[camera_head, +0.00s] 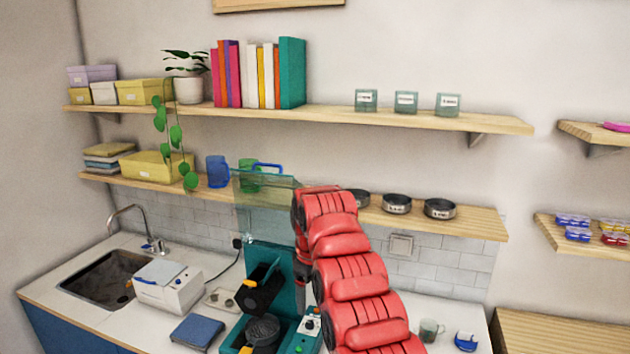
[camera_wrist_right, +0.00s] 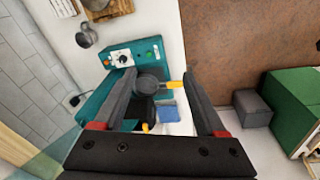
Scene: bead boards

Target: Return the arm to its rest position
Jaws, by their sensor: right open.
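My red right arm (camera_head: 345,270) rises from the lower right of the head view to the level of the lower shelf, then bends down behind its own links. Its gripper is not clear there. In the right wrist view my right gripper (camera_wrist_right: 159,76) shows two dark fingers spread apart, with nothing held between them. It points toward a teal machine (camera_wrist_right: 142,55) on the counter; the gap between them is hard to judge. The machine (camera_head: 282,262) is partly hidden by my arm in the head view. My left gripper is not in view.
The lower shelf (camera_head: 480,221) holds mugs and round dark tins near my arm. A clear panel (camera_head: 262,218) stands above the machine. A white appliance (camera_head: 168,286), a blue block (camera_head: 197,332) and a sink (camera_head: 105,277) lie left.

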